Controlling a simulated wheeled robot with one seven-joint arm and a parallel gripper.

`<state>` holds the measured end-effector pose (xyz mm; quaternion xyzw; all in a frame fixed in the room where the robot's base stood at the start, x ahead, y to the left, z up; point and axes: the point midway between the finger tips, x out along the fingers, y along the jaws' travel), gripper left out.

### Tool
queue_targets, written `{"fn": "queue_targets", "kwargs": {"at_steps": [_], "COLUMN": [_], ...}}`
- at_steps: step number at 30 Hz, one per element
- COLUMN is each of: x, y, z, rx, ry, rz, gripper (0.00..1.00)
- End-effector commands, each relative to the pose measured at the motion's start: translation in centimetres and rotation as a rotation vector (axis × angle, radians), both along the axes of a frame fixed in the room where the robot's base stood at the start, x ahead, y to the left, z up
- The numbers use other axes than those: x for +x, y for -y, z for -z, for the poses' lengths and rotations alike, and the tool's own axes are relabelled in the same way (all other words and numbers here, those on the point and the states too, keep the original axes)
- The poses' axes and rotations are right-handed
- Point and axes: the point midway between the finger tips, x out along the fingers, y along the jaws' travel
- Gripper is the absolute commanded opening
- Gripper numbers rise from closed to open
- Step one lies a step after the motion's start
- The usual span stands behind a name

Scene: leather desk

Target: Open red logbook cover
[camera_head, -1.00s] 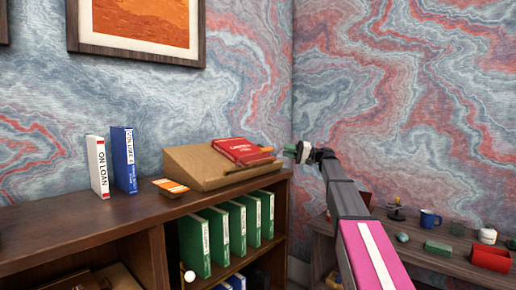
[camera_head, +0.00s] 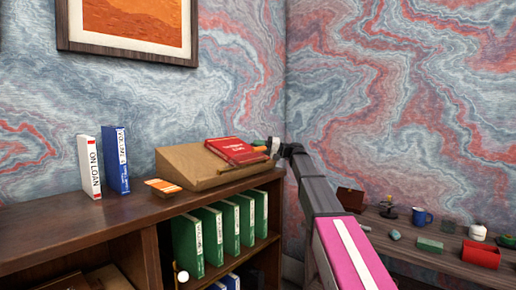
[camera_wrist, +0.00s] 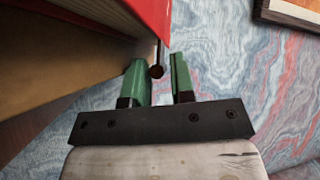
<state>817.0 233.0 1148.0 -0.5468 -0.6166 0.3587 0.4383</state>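The red logbook (camera_head: 237,151) lies on a sloped tan stand (camera_head: 188,166) on top of the shelf. Its cover looks shut. In the wrist view the logbook (camera_wrist: 135,18) fills the upper left, with the stand (camera_wrist: 45,70) beside it. My gripper (camera_head: 267,146) is at the right end of the stand, close to the logbook's right side. In the wrist view my gripper (camera_wrist: 159,64) has its green fingers apart.
A white book (camera_head: 89,167), a blue book (camera_head: 117,160) and an orange-and-white card (camera_head: 163,186) are on the shelf (camera_head: 60,227) left of the stand. Green binders (camera_head: 187,247) fill the shelf below. A side table at right holds a blue mug (camera_head: 422,218) and small objects.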

Motion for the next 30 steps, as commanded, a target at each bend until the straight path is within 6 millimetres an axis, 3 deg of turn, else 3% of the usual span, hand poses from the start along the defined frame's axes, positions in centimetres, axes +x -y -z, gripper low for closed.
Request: {"fn": "queue_targets", "kwargs": {"at_steps": [5, 7, 19, 30], "x": [0.0, 0.0, -0.2, -2.0], "y": [0.0, 0.0, 0.3, 0.5], "z": [0.0, 0.0, -0.7, -5.6], "rx": [0.000, 0.000, -0.021, -0.162], "ry": [0.000, 0.000, 0.029, 0.212], "rz": [0.000, 0.000, 0.013, 0.091], "gripper": [0.23, 0.00, 0.00, 0.00]}}
